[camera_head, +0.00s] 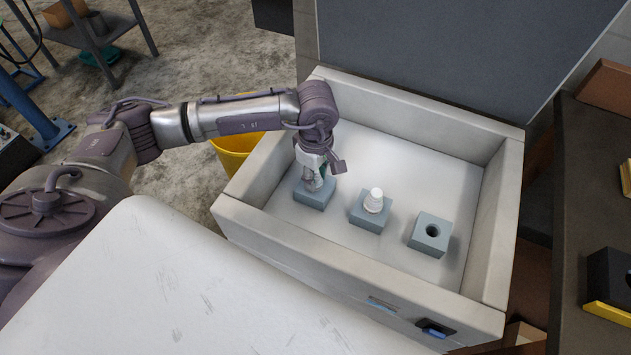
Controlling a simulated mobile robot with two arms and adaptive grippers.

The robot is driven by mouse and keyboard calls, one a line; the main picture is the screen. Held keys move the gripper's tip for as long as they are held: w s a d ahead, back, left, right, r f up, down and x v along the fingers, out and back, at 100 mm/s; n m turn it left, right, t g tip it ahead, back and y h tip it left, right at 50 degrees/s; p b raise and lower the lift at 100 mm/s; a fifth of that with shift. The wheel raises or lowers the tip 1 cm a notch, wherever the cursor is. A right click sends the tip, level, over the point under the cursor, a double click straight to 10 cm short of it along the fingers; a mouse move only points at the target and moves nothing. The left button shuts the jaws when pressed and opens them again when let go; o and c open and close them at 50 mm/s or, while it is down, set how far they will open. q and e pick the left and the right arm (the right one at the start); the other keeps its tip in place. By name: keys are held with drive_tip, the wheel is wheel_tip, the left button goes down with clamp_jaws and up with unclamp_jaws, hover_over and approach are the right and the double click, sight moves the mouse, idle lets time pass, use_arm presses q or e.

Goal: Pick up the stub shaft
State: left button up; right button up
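My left gripper (315,178) points down at the left grey-blue block (314,198) inside the white open box. Its fingers are at the top of that block, and they hide what may stand in it. The fingers are too small to tell whether they are open or shut on something. A white stepped round piece (375,200), which may be the stub shaft, stands upright in the middle block (366,219), apart from my gripper. The right block (430,235) has an empty round hole in its top. My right gripper is not in view.
The box's raised walls (285,255) surround the blocks. A grey panel (440,45) rises behind it. A yellow bin (233,150) stands left of the box, partly behind my arm. A dark bench (585,165) is at the right. The box floor right of the blocks is clear.

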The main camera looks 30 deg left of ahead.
use_arm(q)
clamp_jaws()
drive_tip(key=shift+r, duration=0.15)
